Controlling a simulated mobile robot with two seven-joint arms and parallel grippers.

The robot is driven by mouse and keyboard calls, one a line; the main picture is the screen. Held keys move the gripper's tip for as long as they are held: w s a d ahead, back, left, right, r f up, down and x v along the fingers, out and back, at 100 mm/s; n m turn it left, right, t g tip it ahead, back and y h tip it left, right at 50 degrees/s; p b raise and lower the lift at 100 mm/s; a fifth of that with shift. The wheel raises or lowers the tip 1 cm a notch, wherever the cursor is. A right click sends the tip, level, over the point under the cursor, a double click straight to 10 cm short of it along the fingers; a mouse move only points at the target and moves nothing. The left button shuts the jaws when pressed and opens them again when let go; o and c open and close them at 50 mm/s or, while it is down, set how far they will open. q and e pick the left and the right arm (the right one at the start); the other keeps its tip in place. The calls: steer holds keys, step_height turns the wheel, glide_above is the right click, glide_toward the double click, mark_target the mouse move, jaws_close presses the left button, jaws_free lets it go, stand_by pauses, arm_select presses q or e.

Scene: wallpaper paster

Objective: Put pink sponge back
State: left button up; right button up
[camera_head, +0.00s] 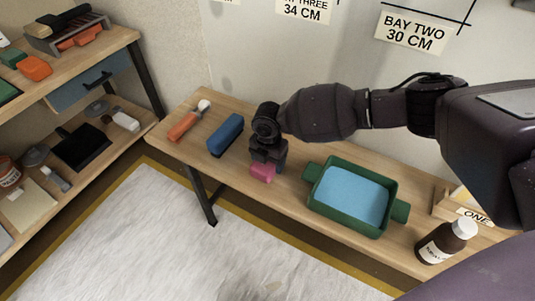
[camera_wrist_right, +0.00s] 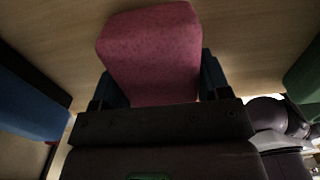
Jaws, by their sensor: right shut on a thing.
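The pink sponge (camera_head: 262,172) is at the front part of the wooden bench, between the blue block and the green tray. My right gripper (camera_head: 266,157) reaches down from above and is shut on it. In the right wrist view the pink sponge (camera_wrist_right: 152,52) sits between the two dark fingers (camera_wrist_right: 160,90), with wood behind it. I cannot tell whether the sponge touches the bench top. My left gripper is not in view.
The blue block (camera_head: 225,133) and an orange-handled tool (camera_head: 188,122) lie left of my gripper. The green tray (camera_head: 318,190) with blue contents stands to the right, then a brown bottle (camera_head: 447,242). A shelf unit (camera_head: 120,42) is at the left.

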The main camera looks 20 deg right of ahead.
steer(key=o, duration=0.9)
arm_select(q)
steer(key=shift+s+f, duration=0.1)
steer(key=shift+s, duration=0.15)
arm_select(e)
steer(key=shift+o, duration=0.2)
steer(key=shift+f, duration=0.15)
steer(key=r, duration=0.2)
steer(key=r+p, duration=0.1)
steer(key=r, duration=0.2)
steer(key=shift+w+a+r, duration=0.15)
steer(key=shift+a+r, duration=0.05)
step_height(320, 180, up, 4)
steer(key=shift+f+p, duration=0.1)
steer(key=shift+p, duration=0.65)
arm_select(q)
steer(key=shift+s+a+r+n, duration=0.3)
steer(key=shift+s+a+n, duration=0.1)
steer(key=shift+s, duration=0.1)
arm_select(e)
steer(key=shift+r, duration=0.75)
